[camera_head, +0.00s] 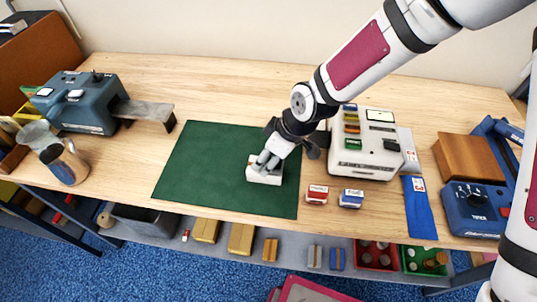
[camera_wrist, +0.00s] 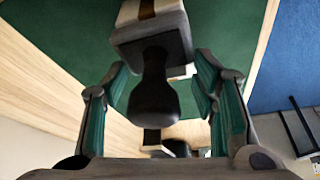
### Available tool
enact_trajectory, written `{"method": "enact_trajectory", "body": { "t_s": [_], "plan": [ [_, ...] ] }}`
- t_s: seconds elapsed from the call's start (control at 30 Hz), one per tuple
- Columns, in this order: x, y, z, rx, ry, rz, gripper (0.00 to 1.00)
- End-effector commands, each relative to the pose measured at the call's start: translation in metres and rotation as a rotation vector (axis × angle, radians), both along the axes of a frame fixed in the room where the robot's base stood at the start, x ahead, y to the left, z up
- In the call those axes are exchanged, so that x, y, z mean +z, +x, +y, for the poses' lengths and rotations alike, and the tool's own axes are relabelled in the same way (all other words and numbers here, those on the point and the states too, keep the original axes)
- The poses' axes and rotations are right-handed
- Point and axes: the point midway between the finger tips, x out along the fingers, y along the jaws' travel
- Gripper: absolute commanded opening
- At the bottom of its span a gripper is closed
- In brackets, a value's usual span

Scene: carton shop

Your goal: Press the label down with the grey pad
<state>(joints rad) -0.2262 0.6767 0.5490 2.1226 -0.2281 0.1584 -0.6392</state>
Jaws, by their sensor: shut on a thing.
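A white carton (camera_head: 264,181) sits on the green mat (camera_head: 205,165), towards its right side. My gripper (camera_head: 268,161) is directly over the carton, pointing down at it. In the wrist view, my gripper (camera_wrist: 160,75) is shut on the grey pad, whose dark rounded handle (camera_wrist: 154,100) shows between the fingers. A pale block with a dark stripe (camera_wrist: 149,25) lies beyond the handle; I cannot tell whether pad and carton touch. The label and the pad's pressing face are hidden.
Two small cartons, one red-labelled (camera_head: 317,194) and one blue-labelled (camera_head: 350,198), stand right of the mat. Behind them is a white machine (camera_head: 365,158). A blue-grey machine (camera_head: 80,103) and a metal cup (camera_head: 65,165) stand left. The mat's left half is clear.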

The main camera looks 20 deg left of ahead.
Motion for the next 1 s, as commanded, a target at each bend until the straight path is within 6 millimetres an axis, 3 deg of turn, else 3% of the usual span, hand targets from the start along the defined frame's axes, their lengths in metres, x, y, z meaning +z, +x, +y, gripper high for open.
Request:
{"method": "enact_trajectory", "body": {
  "t_s": [1.0],
  "plan": [
    [-0.0068,0.0000,-0.0002,-0.001,-0.001,0.001,0.31]
  ]
}}
